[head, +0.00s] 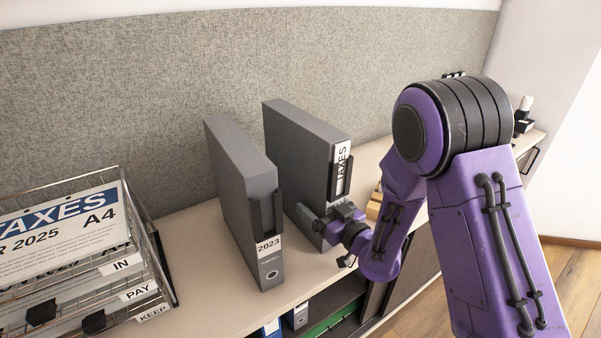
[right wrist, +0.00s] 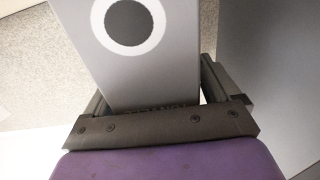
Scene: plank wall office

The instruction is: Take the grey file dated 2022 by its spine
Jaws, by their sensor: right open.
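Two grey files stand upright on the cabinet top. The left one (head: 235,180) shows 2023 on its spine label. The right one (head: 300,140) shows TAXES on its label; its year is hidden behind my right gripper, so I cannot read 2022. My right gripper (head: 330,222) is open at the lower spine of this right file. My left gripper is not in view.
A wire tray rack (head: 158,262) with TAXES papers stands at the left. A grey fabric panel (head: 120,90) runs behind the files. The cabinet top (head: 185,235) is bare between rack and files. More files (head: 298,316) sit on the shelf below.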

